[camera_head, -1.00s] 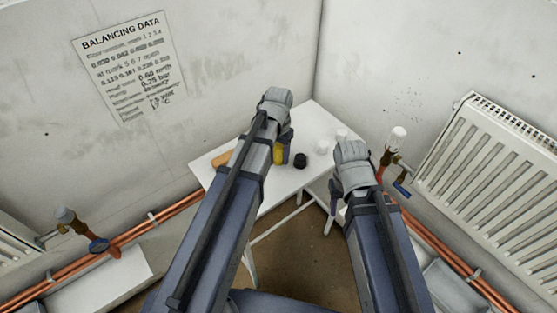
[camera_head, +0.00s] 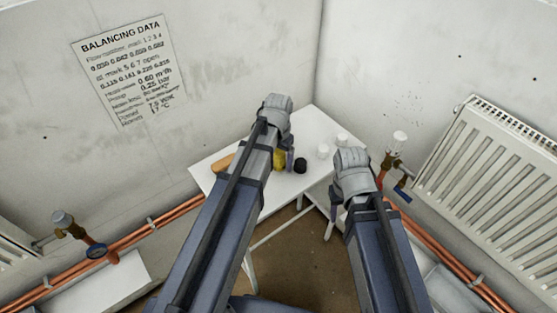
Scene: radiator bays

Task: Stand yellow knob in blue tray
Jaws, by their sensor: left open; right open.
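The yellow knob (camera_head: 279,159) is on the white table, partly hidden behind my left arm and gripper. My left gripper (camera_head: 289,160) is over the table, close beside the knob; I cannot tell whether they touch. It is open. My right gripper (camera_head: 331,222) is at the table's right front edge, open, with its fingers mostly hidden by its wrist. No clearly blue tray shows; a grey-blue tray-like shape (camera_head: 446,284) lies low at the right, partly behind my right arm.
The white table (camera_head: 232,182) also holds a black knob (camera_head: 300,166), white knobs (camera_head: 323,151) and an orange-brown item (camera_head: 222,162). A radiator (camera_head: 490,170), a valve (camera_head: 396,150) and copper pipes (camera_head: 165,223) line the walls. A white box (camera_head: 100,285) stands at lower left.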

